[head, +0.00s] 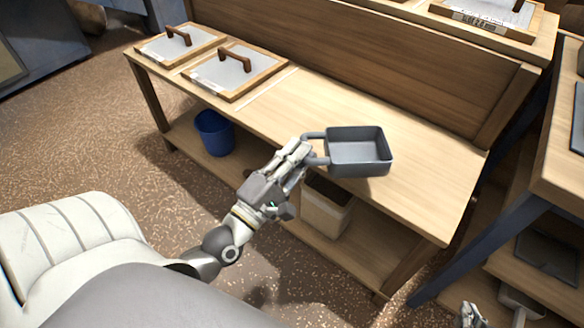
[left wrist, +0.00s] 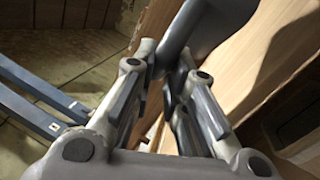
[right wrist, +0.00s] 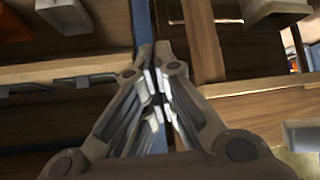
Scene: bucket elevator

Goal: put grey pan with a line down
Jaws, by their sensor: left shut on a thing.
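The grey pan (head: 358,172) is a square, empty, upright tray with a loop handle on its left side. It is over the front part of the wooden bench (head: 425,155); I cannot tell if its base touches the top. I cannot make out a line on the pan. My left gripper (head: 303,152) is shut on the handle, and the grey handle (left wrist: 178,35) shows between its fingers in the left wrist view. My right gripper (head: 470,315) is at the bottom edge of the head view, away from the pan; its fingers (right wrist: 155,62) are together and empty.
Two wood-framed lids (head: 232,71) with brown handles lie on the bench's left end. A pale line (head: 270,83) crosses the bench beside them. A blue bucket (head: 214,132) and a beige bin (head: 325,209) stand on the lower shelf. The bench top is clear around the pan.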

